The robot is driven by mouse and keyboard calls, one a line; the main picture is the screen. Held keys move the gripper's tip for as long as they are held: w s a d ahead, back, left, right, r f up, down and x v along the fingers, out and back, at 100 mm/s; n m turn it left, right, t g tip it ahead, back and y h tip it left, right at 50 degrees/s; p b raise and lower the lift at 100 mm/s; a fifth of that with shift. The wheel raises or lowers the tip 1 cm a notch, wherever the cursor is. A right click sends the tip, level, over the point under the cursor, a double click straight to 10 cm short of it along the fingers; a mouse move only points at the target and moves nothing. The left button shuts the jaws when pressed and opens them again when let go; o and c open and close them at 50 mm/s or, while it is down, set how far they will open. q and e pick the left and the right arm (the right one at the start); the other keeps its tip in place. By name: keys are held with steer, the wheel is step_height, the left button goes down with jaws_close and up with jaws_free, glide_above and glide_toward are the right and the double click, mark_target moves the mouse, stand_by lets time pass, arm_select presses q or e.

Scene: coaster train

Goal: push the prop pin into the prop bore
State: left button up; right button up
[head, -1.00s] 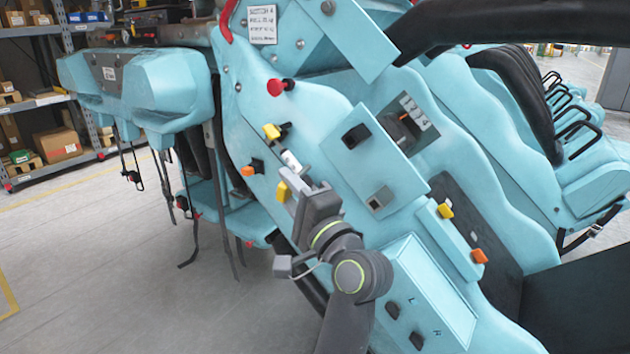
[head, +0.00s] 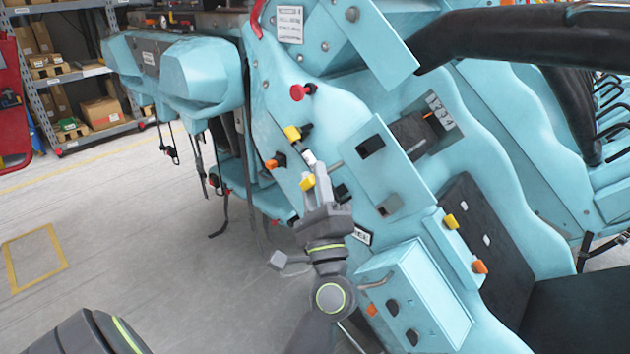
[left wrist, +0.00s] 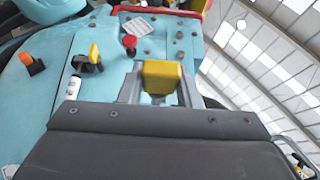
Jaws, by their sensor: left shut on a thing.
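My left gripper (head: 318,188) is shut on a yellow block-shaped piece (head: 307,182), close to the turquoise side panel of the coaster car. In the left wrist view the yellow piece (left wrist: 162,77) sits between the two grey fingers, with the panel behind it. I cannot tell for sure that this piece is the prop pin. Whether it touches the panel or sits in a hole is hidden by the fingers. No prop bore can be made out clearly. My right gripper is not in view.
Near the gripper, the panel carries a red knob (head: 300,92), a yellow-and-black knob (head: 293,132), an orange knob (head: 273,163) and a small white cylinder (head: 309,157). A turquoise control box (head: 425,300) stands out at lower right. Open floor (head: 130,230) lies left.

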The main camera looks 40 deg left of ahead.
mark_target(336, 168)
arm_select(q)
steer(key=shift+f+b, duration=0.1)
steer(key=shift+b, duration=0.3)
steer(key=shift+w+d, duration=0.1)
steer(key=shift+w, duration=0.25)
steer(key=shift+w+d+b, duration=0.15)
steer(key=shift+w+b, duration=0.65)
steer(key=shift+w, duration=1.75)
steer(key=shift+b, duration=0.75)
steer(key=w+b, duration=0.3)
steer(key=w, duration=0.3)
steer(key=shift+d, duration=0.25)
stand_by(1.1)
steer(key=o, duration=1.2)
